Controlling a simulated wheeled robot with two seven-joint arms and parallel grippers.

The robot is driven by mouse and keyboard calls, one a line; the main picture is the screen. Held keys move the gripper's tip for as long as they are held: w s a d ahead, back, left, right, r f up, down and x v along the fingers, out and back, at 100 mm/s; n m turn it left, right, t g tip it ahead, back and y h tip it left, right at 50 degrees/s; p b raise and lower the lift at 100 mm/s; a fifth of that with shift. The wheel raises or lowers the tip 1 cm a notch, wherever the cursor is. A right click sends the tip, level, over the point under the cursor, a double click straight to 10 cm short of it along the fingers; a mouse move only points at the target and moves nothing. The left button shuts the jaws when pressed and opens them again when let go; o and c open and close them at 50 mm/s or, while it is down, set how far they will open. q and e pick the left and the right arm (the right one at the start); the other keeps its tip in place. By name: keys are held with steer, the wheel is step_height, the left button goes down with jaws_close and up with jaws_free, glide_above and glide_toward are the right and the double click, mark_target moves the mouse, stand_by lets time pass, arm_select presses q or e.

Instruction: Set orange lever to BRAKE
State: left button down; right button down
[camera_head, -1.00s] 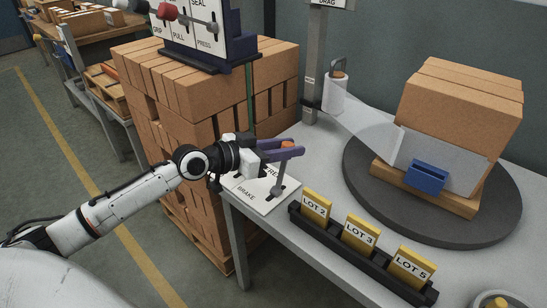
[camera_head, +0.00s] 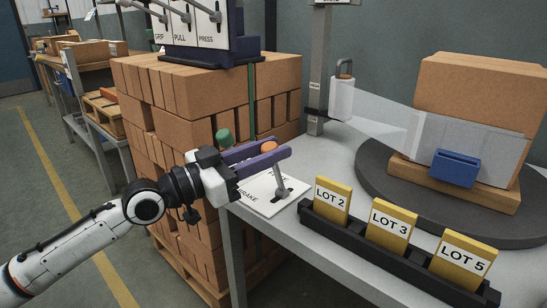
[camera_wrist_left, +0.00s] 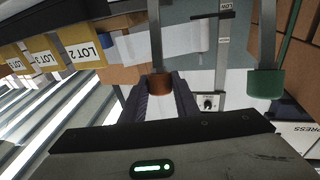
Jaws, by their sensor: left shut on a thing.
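The orange lever has an orange knob (camera_head: 269,147) on a grey shaft (camera_head: 281,180) that rises from a slot in a white plate (camera_head: 262,204) at the table's near left corner. The shaft leans left in the head view. The plate reads FREE and BRAKE, both partly covered. My left gripper (camera_head: 265,156) has purple fingers shut on the knob from the left. In the left wrist view the knob (camera_wrist_left: 160,84) sits between the two fingers. My right gripper is not in view.
A black rack (camera_head: 390,258) with yellow LOT cards stands right of the plate. A green knob (camera_head: 225,135) is close to my left wrist.

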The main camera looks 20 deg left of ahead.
arm_select(q)
steer(key=shift+s+a+f, duration=0.1)
steer(key=shift+s+f, duration=0.2)
steer(key=shift+s, duration=0.25)
steer(key=shift+f, duration=0.15)
steer(key=c, duration=1.4)
jaws_free()
steer(key=shift+a, duration=0.1)
